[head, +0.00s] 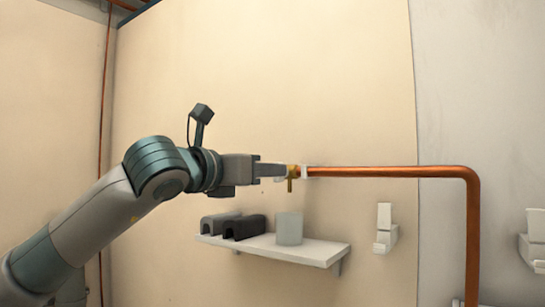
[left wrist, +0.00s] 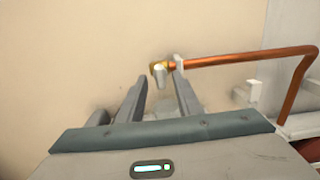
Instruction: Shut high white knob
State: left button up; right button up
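The high white knob (left wrist: 159,77) sits on a brass valve (left wrist: 157,67) at the left end of a copper pipe. In the left wrist view it shows between my two fingertips, with a gap on each side. My left gripper (left wrist: 160,88) is open, its fingers on either side of the knob. In the head view my left gripper (head: 281,170) points right, its tips close to the brass valve (head: 291,173); the fingers hide most of the knob there. I cannot tell whether a finger touches it. My right gripper is in neither view.
The copper pipe (head: 390,172) runs right from the valve, then bends down. Below, a white shelf (head: 310,251) holds dark arched blocks (head: 243,227) and a pale cup (head: 289,229). A white wall bracket (head: 385,229) is to its right. The wall above is bare.

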pick_arm(q)
jog(key=p+x, duration=0.1)
jog(key=x, duration=0.2)
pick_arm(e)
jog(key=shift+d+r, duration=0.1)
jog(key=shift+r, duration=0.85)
pick_arm(q)
jog(key=shift+a, duration=0.1)
jog(key=shift+c, duration=0.3)
grip_shut()
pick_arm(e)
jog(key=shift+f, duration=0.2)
